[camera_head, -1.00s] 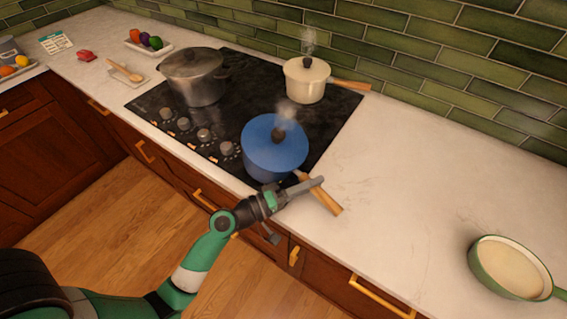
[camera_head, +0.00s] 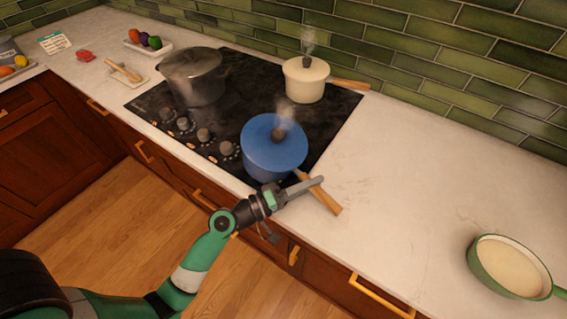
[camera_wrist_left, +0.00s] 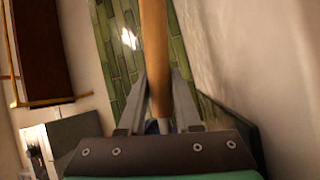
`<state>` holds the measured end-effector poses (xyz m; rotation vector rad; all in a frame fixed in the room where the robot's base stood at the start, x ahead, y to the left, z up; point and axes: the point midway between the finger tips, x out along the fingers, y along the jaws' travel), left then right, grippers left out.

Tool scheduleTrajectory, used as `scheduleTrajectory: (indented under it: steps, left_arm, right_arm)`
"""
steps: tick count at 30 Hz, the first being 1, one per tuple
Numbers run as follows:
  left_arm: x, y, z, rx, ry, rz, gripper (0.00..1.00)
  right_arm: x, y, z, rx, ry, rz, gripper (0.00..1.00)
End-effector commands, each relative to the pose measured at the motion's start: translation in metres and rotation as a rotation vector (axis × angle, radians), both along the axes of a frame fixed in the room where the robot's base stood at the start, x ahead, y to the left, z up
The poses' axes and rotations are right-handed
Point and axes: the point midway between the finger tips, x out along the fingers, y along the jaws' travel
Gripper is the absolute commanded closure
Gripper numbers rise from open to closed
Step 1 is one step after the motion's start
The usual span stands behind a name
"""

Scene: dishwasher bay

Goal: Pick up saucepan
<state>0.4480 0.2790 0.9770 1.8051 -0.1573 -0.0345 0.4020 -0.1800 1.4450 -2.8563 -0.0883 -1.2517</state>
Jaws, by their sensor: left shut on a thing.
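A blue saucepan (camera_head: 270,160) with a lid sits at the front right of the cooktop, steam rising from it. Its wooden handle (camera_head: 326,198) points to the lower right, over the counter. A cream saucepan (camera_head: 305,85), lidded and steaming, stands at the back right of the cooktop. My left gripper (camera_head: 306,186) is at the blue saucepan's handle. In the left wrist view the wooden handle (camera_wrist_left: 155,55) runs between its two fingers, which are shut on it. My right gripper is not in view.
A grey pot (camera_head: 194,77) stands on the left of the cooktop (camera_head: 240,90), with knobs along the front. A green pan (camera_head: 510,267) lies at the right of the counter. The counter (camera_head: 420,180) between is clear. Tiled wall behind.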

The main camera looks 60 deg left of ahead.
Motion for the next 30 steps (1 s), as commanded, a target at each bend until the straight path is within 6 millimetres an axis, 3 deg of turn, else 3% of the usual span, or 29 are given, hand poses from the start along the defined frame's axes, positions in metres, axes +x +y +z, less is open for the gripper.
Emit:
scheduleTrajectory:
  steps: [10,17,26,30]
  left_arm:
    - [0.000,0.000,0.009,0.003,-0.006,0.001,1.00]
    - [0.000,0.001,0.040,0.004,-0.008,0.002,1.00]
    - [-0.032,-0.046,0.108,0.004,-0.005,-0.005,1.00]
    - [-0.056,-0.080,0.120,0.003,-0.001,-0.008,1.00]
  right_arm:
    - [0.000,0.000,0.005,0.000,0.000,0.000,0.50]
    - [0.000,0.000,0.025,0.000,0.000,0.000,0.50]
    - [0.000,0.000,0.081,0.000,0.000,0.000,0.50]
    - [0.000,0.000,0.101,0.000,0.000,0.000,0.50]
